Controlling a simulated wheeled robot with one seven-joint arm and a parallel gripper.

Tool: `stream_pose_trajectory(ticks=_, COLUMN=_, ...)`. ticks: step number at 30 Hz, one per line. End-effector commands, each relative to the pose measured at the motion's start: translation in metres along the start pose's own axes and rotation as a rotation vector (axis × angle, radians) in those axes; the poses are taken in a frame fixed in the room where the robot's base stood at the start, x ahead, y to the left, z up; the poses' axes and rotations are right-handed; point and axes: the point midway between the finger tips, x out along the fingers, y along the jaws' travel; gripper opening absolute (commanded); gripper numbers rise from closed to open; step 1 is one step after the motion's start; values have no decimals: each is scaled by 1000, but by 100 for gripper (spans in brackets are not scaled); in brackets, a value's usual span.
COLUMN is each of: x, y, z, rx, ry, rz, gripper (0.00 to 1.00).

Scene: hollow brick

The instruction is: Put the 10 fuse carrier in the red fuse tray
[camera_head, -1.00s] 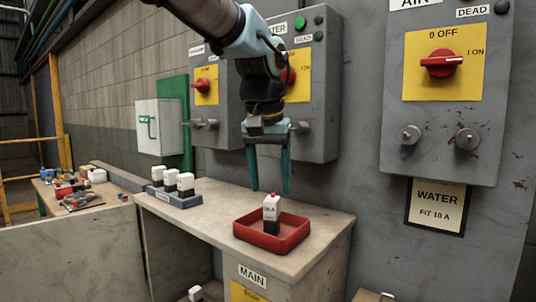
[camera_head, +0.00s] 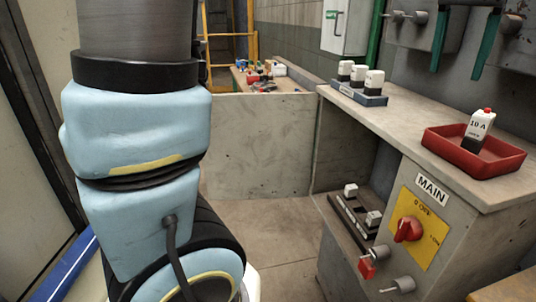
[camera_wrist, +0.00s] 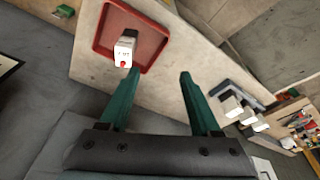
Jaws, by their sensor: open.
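The 10 A fuse carrier (camera_head: 480,125), white above and black below with a red spot on top, stands roughly upright inside the red fuse tray (camera_head: 500,168) on the bench. In the wrist view the carrier (camera_wrist: 124,48) shows from above within the red tray (camera_wrist: 160,42), with nothing gripping it. My gripper (camera_wrist: 158,75) is open and empty, its green fingers apart and clear of the carrier. In the head view only part of the gripper shows, at the top right above the bench.
A blue-grey rack (camera_head: 350,92) with several white carriers stands on the bench, left of the tray. A lower shelf holds small white-topped parts (camera_head: 373,219). The MAIN switch (camera_head: 408,229) and knobs stick out from the bench front. Open floor (camera_head: 270,235) lies left of the bench.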

Motion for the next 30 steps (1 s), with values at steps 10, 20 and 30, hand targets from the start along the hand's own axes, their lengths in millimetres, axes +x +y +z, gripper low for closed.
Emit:
stream_pose_trajectory(ticks=10, x=150, y=-231, z=136, rx=-447, ry=-68, rz=-89, gripper=64)
stream_pose_trajectory(ticks=20, x=197, y=-285, z=272, rx=-701, ry=-88, rz=-130, gripper=64)
stream_pose_trajectory(ticks=30, x=200, y=-286, z=279, rx=-713, ry=-88, rz=-132, gripper=64)
